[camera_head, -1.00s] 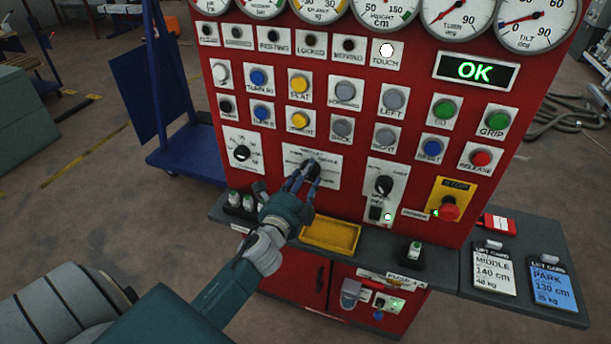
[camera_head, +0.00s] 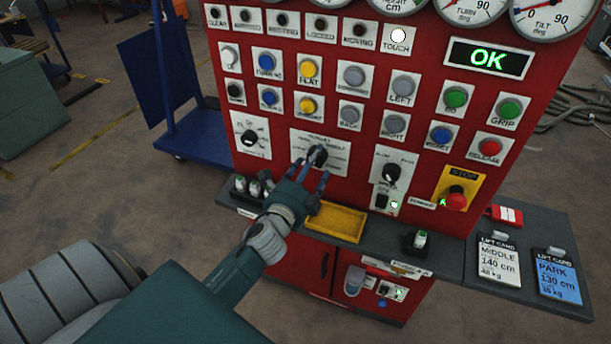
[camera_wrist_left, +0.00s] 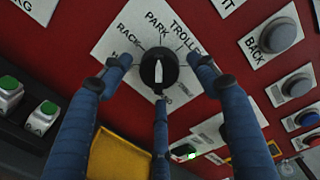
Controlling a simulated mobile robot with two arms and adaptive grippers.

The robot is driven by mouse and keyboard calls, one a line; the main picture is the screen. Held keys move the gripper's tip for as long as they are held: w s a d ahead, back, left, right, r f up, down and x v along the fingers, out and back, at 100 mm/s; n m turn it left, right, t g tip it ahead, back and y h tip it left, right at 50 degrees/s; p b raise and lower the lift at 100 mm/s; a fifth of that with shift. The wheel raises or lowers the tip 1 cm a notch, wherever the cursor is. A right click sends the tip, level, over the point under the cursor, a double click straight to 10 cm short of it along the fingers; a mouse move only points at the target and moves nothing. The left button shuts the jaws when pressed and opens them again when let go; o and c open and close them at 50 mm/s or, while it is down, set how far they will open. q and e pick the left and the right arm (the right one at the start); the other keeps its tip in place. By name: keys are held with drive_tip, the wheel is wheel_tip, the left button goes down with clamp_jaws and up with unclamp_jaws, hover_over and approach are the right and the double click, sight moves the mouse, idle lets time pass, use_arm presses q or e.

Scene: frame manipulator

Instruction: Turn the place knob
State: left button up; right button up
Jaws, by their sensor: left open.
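The place knob (camera_head: 318,156) is a round black knob on a white plate in the red panel. In the left wrist view the knob (camera_wrist_left: 159,72) has a white pointer lying roughly up and down, its narrow end toward PARK. RACK is to its left and a partly covered TROLLEY label to its upper right. My left gripper (camera_head: 311,174) is open just in front of the knob, slightly below it in the head view. In the left wrist view its three blue fingers (camera_wrist_left: 160,78) spread around the knob, with gaps visible. My right gripper is out of view.
Other knobs (camera_head: 391,172) flank the plate, with rows of buttons above. A red stop button (camera_head: 456,200) is at the right. A yellow tray (camera_head: 336,222) sits on the grey ledge below. Two lift cards (camera_head: 499,262) lie at the right. The display (camera_head: 488,58) reads OK.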

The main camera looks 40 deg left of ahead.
use_arm(q)
drive_tip(key=v, duration=1.1)
drive_tip(key=shift+d+r, duration=0.1)
drive_tip(key=s+d+f+n+g+h, duration=0.1)
drive_tip(key=s+d+f+n+g, duration=0.2)
drive_tip(key=f, duration=1)
drive_tip(key=s+d+f+n+g+h, duration=0.1)
drive_tip(key=s+d+f+n+g, duration=0.3)
drive_tip(key=f, duration=0.9)
drive_tip(key=s+f+n+g+h, duration=0.1)
drive_tip(key=s+f, duration=0.4)
drive_tip(key=f, duration=0.9)
drive_tip(key=s+d+f+n+g, duration=0.1)
drive_tip(key=s+f+n+g, duration=0.1)
drive_tip(key=s+f, duration=0.4)
drive_tip(key=s+d+f+n+g, duration=0.1)
drive_tip(key=s+f+n+g, duration=0.2)
drive_tip(key=s, duration=1)
drive_tip(key=s+d+f+n+g+h, duration=0.1)
drive_tip(key=s+d+f+n+g, duration=0.1)
drive_tip(key=s+f, duration=0.7)
drive_tip(key=shift+s+g, duration=0.15)
drive_tip(key=shift+g, duration=0.35)
